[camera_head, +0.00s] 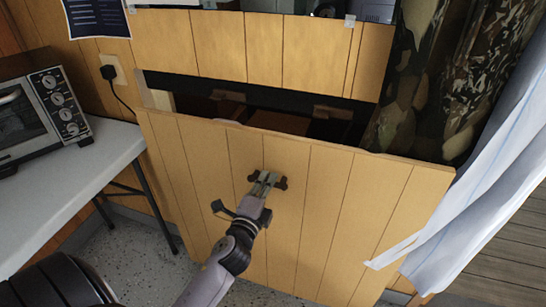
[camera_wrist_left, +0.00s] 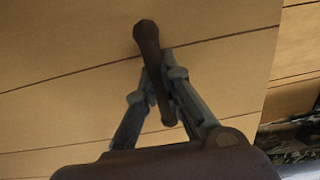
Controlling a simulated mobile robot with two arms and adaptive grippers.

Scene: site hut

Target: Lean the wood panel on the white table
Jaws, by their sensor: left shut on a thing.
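The wood panel (camera_head: 322,205) is a large board of light vertical planks with a dark handle (camera_head: 281,183) near its upper middle. It stands tilted in front of a dark opening in the plank wall. My left gripper (camera_head: 266,180) is shut on the handle. In the left wrist view the two fingers (camera_wrist_left: 160,95) close around the dark handle bar (camera_wrist_left: 149,50), with the panel (camera_wrist_left: 70,55) behind. The white table (camera_head: 105,155) is at the left, apart from the panel's left edge. My right gripper is not in view.
A toaster oven (camera_head: 40,112) stands on the table. A dark opening (camera_head: 270,108) shows above the panel's top edge. A camouflage cloth (camera_head: 425,75) and a white curtain (camera_head: 490,170) hang at the right. Speckled floor (camera_head: 130,255) is clear between table and panel.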

